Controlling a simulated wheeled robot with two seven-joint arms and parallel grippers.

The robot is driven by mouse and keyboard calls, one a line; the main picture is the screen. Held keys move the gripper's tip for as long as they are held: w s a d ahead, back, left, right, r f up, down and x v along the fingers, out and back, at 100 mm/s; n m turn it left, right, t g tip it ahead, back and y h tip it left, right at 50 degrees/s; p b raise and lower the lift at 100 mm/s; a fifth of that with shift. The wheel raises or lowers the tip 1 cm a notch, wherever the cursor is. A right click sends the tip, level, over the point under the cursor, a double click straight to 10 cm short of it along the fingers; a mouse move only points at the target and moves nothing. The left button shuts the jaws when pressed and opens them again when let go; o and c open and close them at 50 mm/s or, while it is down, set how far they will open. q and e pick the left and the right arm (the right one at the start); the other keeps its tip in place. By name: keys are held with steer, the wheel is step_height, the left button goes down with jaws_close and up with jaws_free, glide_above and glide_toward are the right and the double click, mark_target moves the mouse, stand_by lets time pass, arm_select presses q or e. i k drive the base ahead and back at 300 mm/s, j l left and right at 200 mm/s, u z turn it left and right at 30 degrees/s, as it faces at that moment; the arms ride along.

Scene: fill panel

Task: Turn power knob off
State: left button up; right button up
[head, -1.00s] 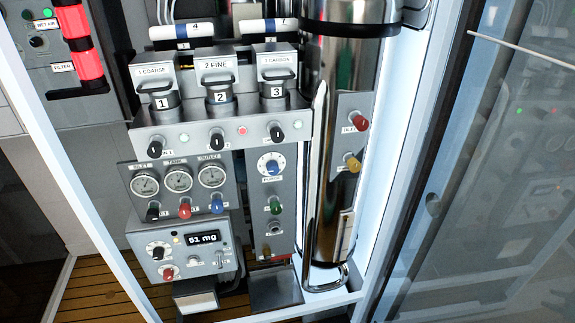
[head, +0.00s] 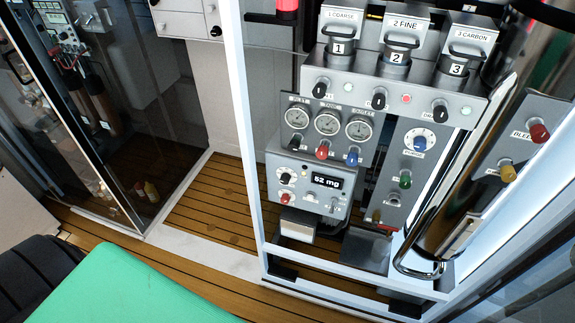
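A grey fill panel (head: 355,85) stands at the right in the head view. A black knob (head: 287,178), a red knob (head: 286,198) and a small switch (head: 334,205) sit on that unit. Their labels are too small to read, so I cannot tell which knob is the power knob. Neither of my grippers is in view.
Several gauges (head: 327,123) and coloured knobs sit above the display unit. A shiny cylinder (head: 470,165) crosses the panel's right side. A white frame post (head: 241,120) stands left of the panel. A green padded surface (head: 135,290) fills the lower left. Wooden floor (head: 215,205) is clear.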

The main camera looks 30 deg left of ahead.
mark_target(285, 199)
steer(key=u, duration=0.85)
